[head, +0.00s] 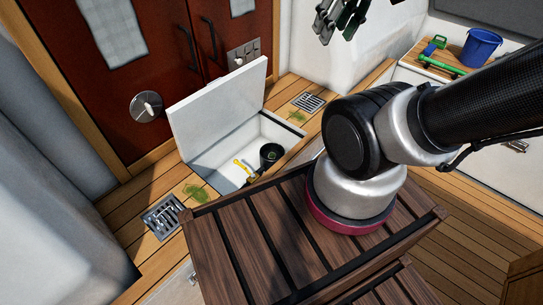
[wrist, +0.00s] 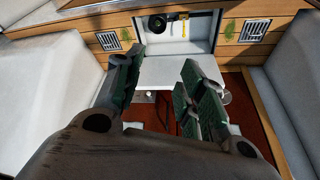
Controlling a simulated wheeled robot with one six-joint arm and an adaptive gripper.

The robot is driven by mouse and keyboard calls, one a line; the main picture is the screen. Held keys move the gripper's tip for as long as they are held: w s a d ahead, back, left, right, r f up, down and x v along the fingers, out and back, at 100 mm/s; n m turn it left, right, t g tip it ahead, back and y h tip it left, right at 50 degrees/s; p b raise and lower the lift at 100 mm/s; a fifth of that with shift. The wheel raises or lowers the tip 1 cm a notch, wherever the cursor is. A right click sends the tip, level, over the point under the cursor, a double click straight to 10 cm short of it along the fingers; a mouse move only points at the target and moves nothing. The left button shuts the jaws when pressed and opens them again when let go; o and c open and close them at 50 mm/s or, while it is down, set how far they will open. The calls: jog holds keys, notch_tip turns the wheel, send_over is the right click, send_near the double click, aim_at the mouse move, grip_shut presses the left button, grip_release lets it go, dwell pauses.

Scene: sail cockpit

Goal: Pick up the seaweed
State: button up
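In the head view, a flat green patch of seaweed (head: 195,192) lies on the wooden ledge between the left drain grate and the open locker. Another faint green patch (head: 297,117) lies by the right grate. In the wrist view, green seaweed shows beside the right grate (wrist: 232,37), and a fainter green patch (wrist: 139,30) lies near the left grate. My gripper (head: 343,18) is at the top of the head view, well away from the seaweed. Its dark green fingers (wrist: 160,85) are apart in the wrist view, with nothing between them.
The open white locker (head: 264,132) has a raised lid (head: 218,110) and holds a black round item and a yellow one. Drain grates (head: 164,217) flank it. A slatted wooden table (head: 258,245) stands in front. A blue bucket (head: 480,50) stands at upper right.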

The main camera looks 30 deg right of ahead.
jog(key=w, duration=0.2)
jog(key=m+g+y, duration=0.1)
jog(key=m+g, duration=0.2)
jog(key=m, duration=0.5)
send_over(272, 154)
jog(key=w, duration=0.1)
notch_tip(272, 154, down, 22)
jog(key=f+m, duration=0.2)
jog(key=f, duration=1.1)
jog(key=d+f+m+g, duration=0.1)
jog(key=f+m, duration=0.2)
jog(key=f, duration=0.9)
jog(key=f+m, duration=0.2)
jog(key=f, duration=1.1)
jog(key=shift+s+d+f+m, duration=0.25)
jog(key=shift+d+f+m, duration=0.05)
jog(key=f, duration=0.2)
jog(key=a+f, duration=0.1)
jog(key=f, duration=0.5)
jog(key=shift+s+a, duration=0.25)
jog(key=shift+s, duration=0.1)
jog(key=c, duration=0.5)
